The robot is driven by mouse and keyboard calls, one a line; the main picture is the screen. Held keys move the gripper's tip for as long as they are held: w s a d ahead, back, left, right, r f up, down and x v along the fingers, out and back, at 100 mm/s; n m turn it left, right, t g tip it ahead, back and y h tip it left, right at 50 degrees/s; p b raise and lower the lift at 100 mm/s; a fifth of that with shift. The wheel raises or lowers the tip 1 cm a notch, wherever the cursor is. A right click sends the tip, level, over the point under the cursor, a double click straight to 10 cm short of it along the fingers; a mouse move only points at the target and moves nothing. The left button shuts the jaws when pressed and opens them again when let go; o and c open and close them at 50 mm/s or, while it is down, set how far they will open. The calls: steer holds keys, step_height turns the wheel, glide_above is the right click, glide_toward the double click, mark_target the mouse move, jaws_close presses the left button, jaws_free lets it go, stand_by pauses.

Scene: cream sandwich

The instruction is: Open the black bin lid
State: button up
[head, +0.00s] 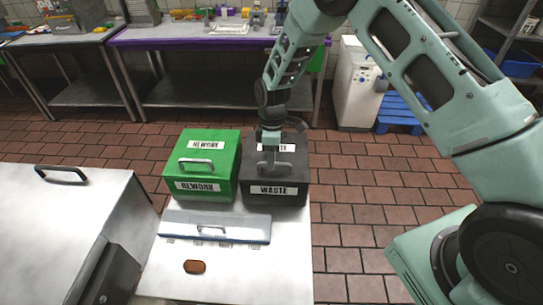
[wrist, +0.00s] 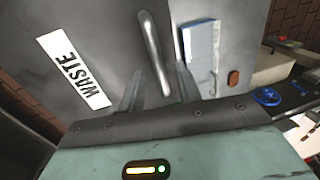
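The black bin (head: 275,190), labelled WASTE, stands on the pale table with its lid closed. Its metal lid handle (head: 266,168) is partly hidden by my gripper in the head view. In the wrist view, the lid's WASTE label (wrist: 74,70) is on the left and the handle (wrist: 152,55) runs near the middle. My gripper (wrist: 160,85) points down over the lid, with its two fingers apart. The handle's near end appears between the fingers; I cannot tell whether they touch it.
A green REWORK bin (head: 201,165) stands close on the left. A long metal-and-blue tray (head: 214,228) and a brown oval item (head: 195,267) lie in front. A metal box with a black handle (head: 61,175) is at left.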

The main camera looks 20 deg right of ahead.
jaws_close()
steer(key=shift+w, duration=0.1)
steer(key=shift+w+d+f+b, duration=0.1)
steer(key=shift+w+d+b, duration=0.1)
steer(key=shift+w+b, duration=0.2)
steer(key=w+d+b, duration=0.1)
steer(key=w+b, duration=0.1)
steer(key=w, duration=0.2)
steer(key=w+d+b, duration=0.2)
steer(key=w, duration=0.2)
steer(key=w+d+b, duration=0.2)
steer(key=w+b, duration=0.1)
steer(key=w, duration=0.1)
steer(key=shift+w, duration=0.2)
steer(key=shift+w+d+b, duration=0.2)
steer(key=shift+w+d, duration=0.05)
steer(key=shift+w, duration=0.2)
steer(key=shift+w+d+b, duration=0.2)
steer(key=shift+w, duration=0.25)
steer(key=shift+r, duration=0.2)
jaws_free()
